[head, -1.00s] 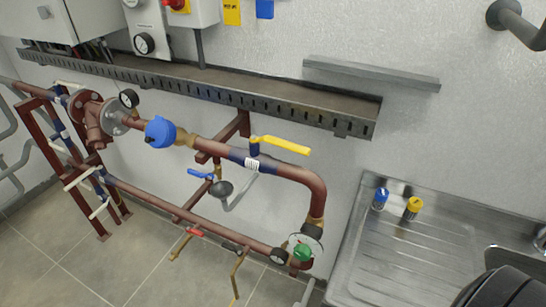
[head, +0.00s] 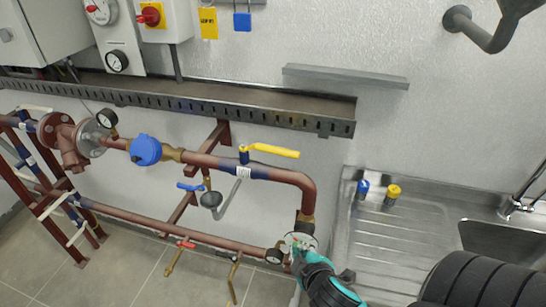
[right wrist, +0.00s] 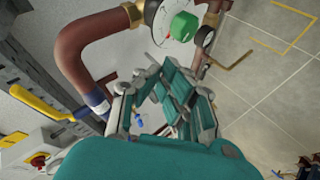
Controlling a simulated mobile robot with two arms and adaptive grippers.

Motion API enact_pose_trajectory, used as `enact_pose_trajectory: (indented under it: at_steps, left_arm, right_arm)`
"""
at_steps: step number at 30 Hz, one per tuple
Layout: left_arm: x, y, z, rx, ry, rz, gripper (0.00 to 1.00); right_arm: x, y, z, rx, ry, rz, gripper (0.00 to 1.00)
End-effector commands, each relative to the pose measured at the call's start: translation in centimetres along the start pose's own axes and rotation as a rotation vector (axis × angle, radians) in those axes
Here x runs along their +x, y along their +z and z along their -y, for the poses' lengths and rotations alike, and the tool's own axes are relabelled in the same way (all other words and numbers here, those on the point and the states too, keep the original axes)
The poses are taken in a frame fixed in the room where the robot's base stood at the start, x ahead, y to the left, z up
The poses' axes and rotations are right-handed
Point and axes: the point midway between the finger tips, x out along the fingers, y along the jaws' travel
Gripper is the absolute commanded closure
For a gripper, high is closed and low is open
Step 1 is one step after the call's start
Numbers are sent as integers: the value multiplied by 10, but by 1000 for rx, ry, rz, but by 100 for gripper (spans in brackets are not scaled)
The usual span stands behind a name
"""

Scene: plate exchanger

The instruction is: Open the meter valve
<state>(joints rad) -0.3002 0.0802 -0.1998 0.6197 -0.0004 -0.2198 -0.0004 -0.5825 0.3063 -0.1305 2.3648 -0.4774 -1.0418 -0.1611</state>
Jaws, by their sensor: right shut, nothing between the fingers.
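A yellow lever handle (head: 270,150) sits on a valve in the upper red-brown pipe (head: 215,162), to the right of the blue round meter (head: 146,150). The lever lies roughly along the pipe and also shows at the left of the right wrist view (right wrist: 40,103). My right gripper (head: 299,252), teal and grey, is in front of the pipe's lower bend. It is shut and empty. A green knob (right wrist: 183,27) shows beyond its fingertips (right wrist: 172,88) in the right wrist view, apart from them. In the head view the gripper mostly hides this knob. My left gripper is not in view.
A blue-handled valve (head: 190,187) and a red-handled one (head: 186,244) are on the pipework. A slotted metal tray (head: 200,100) runs above the pipes. A steel sink (head: 400,245) with blue (head: 363,189) and yellow (head: 391,196) containers stands at right.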

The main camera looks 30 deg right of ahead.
Motion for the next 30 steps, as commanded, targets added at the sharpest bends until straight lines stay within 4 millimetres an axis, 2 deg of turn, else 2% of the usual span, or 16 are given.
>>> enact_pose_trajectory:
  at_steps: [1, 3, 4, 7, 11, 14, 18, 19, 21, 28, 30]
  left_arm:
    - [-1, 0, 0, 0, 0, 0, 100]
    - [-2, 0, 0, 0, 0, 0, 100]
    - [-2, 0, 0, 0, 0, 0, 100]
    - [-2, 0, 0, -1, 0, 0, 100]
    - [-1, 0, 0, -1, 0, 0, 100]
    - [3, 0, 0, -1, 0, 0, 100]
    - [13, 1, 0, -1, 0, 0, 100]
    - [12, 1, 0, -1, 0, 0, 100]
    - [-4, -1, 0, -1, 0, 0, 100]
    - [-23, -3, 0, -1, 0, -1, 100]
    - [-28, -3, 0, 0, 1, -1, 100]
  right_arm:
    - [-15, -24, -37, -134, 130, -102, 100]
    - [-34, -53, -72, -302, 284, -218, 100]
    - [-42, -64, -82, -366, 338, -260, 100]
    - [-66, -93, -100, -527, 469, -362, 100]
    - [-79, -109, -108, -619, 543, -417, 100]
    - [-75, -114, -110, -626, 553, -424, 100]
    - [-60, -122, -115, -626, 556, -423, 100]
    - [-58, -126, -119, -627, 555, -422, 100]
    - [-48, -136, -129, -626, 552, -418, 100]
    - [-8, -161, -146, -623, 550, -417, 100]
    - [2, -163, -151, -626, 548, -414, 100]
